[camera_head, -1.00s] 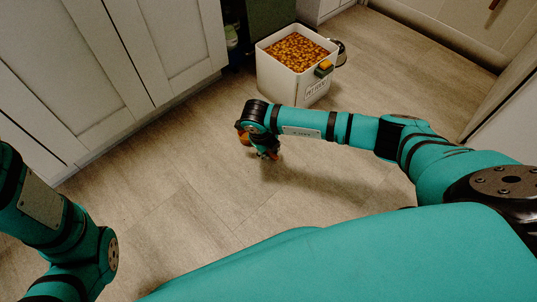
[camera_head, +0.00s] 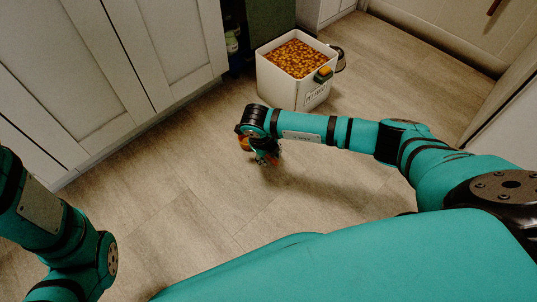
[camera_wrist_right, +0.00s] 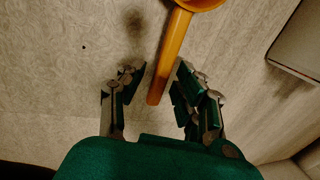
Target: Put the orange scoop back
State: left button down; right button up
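The orange scoop (camera_wrist_right: 172,50) shows in the right wrist view, its bowl at the top edge and its handle running down between my fingers. My right gripper (camera_wrist_right: 158,66) is open, with a gap between the left finger and the handle. The right fingertip is close to the handle; I cannot tell if they touch. In the head view my right gripper (camera_head: 266,158) is low over the floor, and my wrist hides most of the scoop (camera_head: 245,143). A white bin (camera_head: 290,92) full of brown kibble (camera_head: 297,58) stands beyond it. My left gripper is out of view.
A green and yellow item (camera_head: 323,75) is at the bin's right front corner. A dark round item (camera_head: 339,60) is partly hidden behind the bin. White cabinets (camera_head: 170,50) line the left side. The wooden floor (camera_head: 190,190) is clear around my right gripper.

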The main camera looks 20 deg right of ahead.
jog(key=p+v, duration=0.8)
jog(key=v, duration=0.3)
jog(key=shift+r, duration=0.25)
dwell(0.7)
